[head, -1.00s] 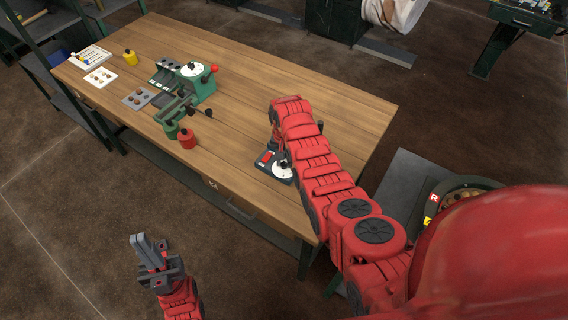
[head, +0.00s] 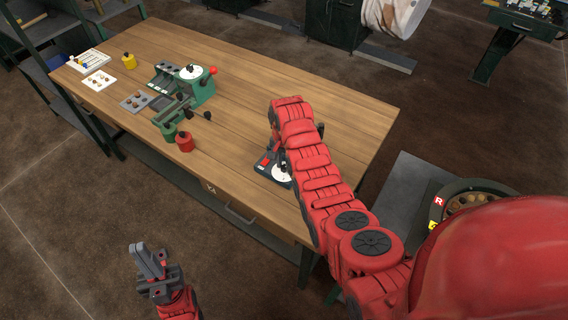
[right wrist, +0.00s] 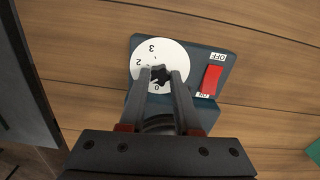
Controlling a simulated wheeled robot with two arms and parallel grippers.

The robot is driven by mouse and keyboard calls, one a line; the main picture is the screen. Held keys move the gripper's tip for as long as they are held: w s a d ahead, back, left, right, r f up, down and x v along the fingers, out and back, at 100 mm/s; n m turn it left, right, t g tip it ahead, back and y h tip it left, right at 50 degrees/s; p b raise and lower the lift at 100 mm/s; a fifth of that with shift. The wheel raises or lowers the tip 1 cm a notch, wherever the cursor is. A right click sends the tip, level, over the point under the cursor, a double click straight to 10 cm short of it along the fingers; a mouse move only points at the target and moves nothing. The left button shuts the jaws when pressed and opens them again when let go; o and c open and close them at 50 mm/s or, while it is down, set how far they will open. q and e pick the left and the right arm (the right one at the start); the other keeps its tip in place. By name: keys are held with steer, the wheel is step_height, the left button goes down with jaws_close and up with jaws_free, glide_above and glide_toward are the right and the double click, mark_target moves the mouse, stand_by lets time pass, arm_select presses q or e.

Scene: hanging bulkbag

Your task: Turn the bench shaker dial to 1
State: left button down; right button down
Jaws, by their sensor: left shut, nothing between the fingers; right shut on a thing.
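The bench shaker is a dark blue-grey unit (right wrist: 219,57) on the wooden bench. It also shows in the head view, partly behind my right arm (head: 267,175). Its white dial (right wrist: 177,55) bears a 3, a 2 and a 0; my fingers cover part of the face, and no 1 is visible. My right gripper (right wrist: 161,77) is shut on the dial's black knob (right wrist: 160,72). A red switch (right wrist: 210,80) sits right of the dial, between OFF and ON labels. My left gripper (head: 150,262) is shut and empty, in front of the bench, away from the shaker.
A green machine (head: 203,92) with a white dial stands farther left on the wooden bench (head: 330,100). The bench between that machine and the shaker is clear.

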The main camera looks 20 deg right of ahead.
mark_target(284, 166)
steer(key=c, duration=0.6)
jaws_free()
steer(key=shift+f, duration=0.1)
steer(key=shift+w+r+b, duration=0.15)
steer(key=shift+r+b, duration=0.15)
steer(key=shift+r, duration=0.35)
step_height(284, 166, up, 5)
steer(key=shift+f, duration=0.1)
step_height(284, 166, up, 12)
steer(key=p, duration=1.1)
steer(key=shift+f, duration=0.25)
steer(key=shift+f, duration=0.1)
